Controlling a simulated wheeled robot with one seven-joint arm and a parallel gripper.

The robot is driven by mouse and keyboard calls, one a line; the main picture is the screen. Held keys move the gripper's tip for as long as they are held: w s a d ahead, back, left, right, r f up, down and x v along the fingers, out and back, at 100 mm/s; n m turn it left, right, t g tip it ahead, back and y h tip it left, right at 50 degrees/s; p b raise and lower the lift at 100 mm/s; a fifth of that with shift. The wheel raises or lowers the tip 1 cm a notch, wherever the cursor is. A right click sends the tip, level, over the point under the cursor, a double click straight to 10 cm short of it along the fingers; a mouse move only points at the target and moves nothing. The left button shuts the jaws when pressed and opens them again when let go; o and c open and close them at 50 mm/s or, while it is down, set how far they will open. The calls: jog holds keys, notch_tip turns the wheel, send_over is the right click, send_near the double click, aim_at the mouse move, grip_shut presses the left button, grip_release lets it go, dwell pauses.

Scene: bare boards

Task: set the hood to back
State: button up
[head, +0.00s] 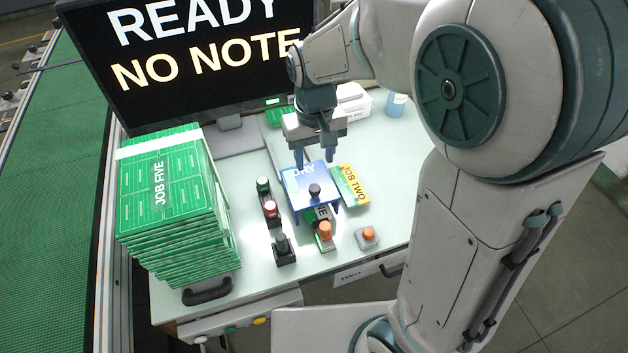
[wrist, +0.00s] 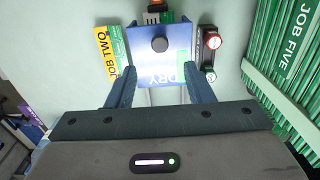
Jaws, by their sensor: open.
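The hood is a blue cover (head: 298,183) lettered "DRY" with a dark round knob (head: 315,190) on top. It stands on the pale table, with a partly hidden printed card (head: 322,213) showing at its near side. My gripper (head: 314,158) is open above the far edge of the hood, fingers pointing down. In the wrist view the hood (wrist: 172,62) lies between and beyond my open fingers (wrist: 160,75), and the knob (wrist: 160,45) is beyond the fingertips. Nothing is between the fingers. I cannot tell whether the fingers touch the hood.
A yellow-green "JOB TWO" box (head: 350,186) lies right of the hood. Green and red buttons (head: 270,209) and a dark-knobbed block (head: 283,247) stand left. Orange knobs (head: 325,231) are in front. A tall green "JOB FIVE" stack (head: 165,190) is left; a monitor (head: 190,60) stands behind.

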aim_at(314, 187)
notch_tip(314, 187, down, 9)
jog(key=shift+f, duration=0.2)
grip_shut()
jog(key=shift+w, duration=0.1)
